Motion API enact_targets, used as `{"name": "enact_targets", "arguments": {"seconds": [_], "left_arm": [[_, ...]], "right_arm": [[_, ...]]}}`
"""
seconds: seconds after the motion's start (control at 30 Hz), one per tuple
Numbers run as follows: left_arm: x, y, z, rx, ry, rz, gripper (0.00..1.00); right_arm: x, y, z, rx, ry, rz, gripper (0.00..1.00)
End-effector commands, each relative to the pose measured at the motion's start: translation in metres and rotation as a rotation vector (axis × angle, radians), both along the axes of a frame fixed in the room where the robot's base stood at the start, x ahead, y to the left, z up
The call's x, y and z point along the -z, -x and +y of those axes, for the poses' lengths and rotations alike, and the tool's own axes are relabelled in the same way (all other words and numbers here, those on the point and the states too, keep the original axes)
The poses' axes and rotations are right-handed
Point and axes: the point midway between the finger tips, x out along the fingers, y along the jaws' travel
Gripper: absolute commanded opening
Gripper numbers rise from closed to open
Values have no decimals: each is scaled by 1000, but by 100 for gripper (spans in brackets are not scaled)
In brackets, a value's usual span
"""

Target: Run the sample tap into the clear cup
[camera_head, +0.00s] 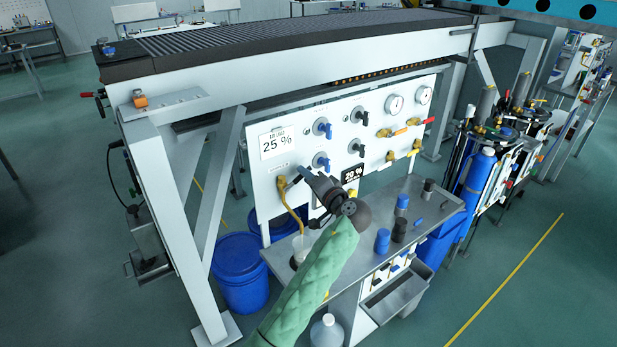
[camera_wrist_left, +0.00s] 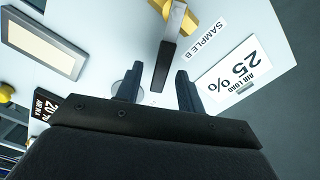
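The brass sample tap (camera_head: 282,184) sits low on the left of the white panel, with a curved yellow spout pipe running down. The clear cup (camera_head: 299,243) stands below it on the grey shelf, partly hidden by my green-sleeved left arm. My left gripper (camera_head: 302,177) is at the panel beside the tap. In the left wrist view the tap's brass body (camera_wrist_left: 188,14) shows at the top, and its dark lever (camera_wrist_left: 166,58) points down between my fingers (camera_wrist_left: 158,88). The fingers are apart, one on each side of the lever's end, with visible gaps. My right gripper is not in view.
The panel carries blue valve knobs (camera_head: 322,127), gauges (camera_head: 394,103), a "25 %" card (camera_head: 276,142) and a dark display (camera_head: 352,173). Blue-capped and dark containers (camera_head: 382,241) stand on the shelf to the right. Blue drums (camera_head: 241,272) stand on the floor at left.

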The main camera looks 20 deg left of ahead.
Motion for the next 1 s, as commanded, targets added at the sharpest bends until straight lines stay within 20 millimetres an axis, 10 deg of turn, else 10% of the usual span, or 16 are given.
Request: {"name": "enact_targets", "arguments": {"seconds": [0.13,0.33,1.0], "left_arm": [[0,0,0,0,0,0,38],[0,0,0,0,1,1,0],[23,-5,-5,2,-230,299,0]], "right_arm": [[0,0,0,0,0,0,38],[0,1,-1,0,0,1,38],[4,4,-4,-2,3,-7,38]]}}
